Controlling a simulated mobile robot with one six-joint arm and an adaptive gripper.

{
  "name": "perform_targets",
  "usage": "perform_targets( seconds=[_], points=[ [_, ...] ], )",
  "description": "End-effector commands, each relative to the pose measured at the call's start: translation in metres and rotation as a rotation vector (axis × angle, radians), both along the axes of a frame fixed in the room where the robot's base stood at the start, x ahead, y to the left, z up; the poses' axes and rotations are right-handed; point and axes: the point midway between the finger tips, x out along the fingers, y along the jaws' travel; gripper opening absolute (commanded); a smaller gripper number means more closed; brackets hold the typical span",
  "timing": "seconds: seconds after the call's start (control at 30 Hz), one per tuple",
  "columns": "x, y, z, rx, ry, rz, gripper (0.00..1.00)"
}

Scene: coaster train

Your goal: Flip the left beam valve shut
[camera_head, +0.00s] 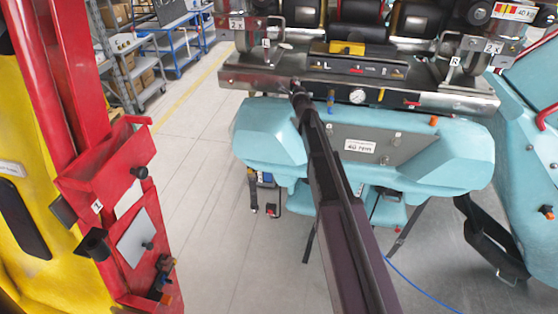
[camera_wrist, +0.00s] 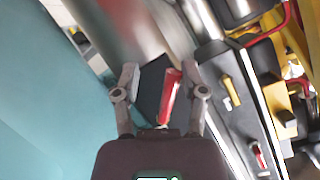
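A red valve lever (camera_wrist: 170,98) shows in the wrist view, standing in the space between the two fingers of my gripper (camera_wrist: 160,74). It is nearer the right finger, and a gap shows on its left; I cannot tell whether the right finger touches it. The fingers are apart. In the head view my gripper (camera_head: 297,88) is at the left part of the front face of the metal beam (camera_head: 255,77), and my arm hides the lever there. A second red lever (camera_head: 411,103) is on the right part of the same beam.
A pressure gauge (camera_head: 357,97) sits on the beam's front, right of my gripper. A yellow handle (camera_head: 347,48) and the L and R marked panel (camera_head: 362,69) are above. The turquoise train body (camera_head: 455,155) lies below. A red post (camera_head: 95,165) stands left, with clear floor between.

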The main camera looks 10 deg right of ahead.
Motion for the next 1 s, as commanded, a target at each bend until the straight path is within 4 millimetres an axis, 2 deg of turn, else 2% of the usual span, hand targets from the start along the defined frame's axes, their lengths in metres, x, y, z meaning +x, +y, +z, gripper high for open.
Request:
perform_targets(
  seconds=[0.3,0.4,1.0],
  points=[
    [-0.001,0.001,-0.002,-0.052,0.017,0.001,0.53],
    [-0.021,0.0,-0.002,-0.05,0.016,0.0,0.53],
    [-0.105,-0.009,-0.002,-0.049,0.016,0.0,0.53]
  ],
)
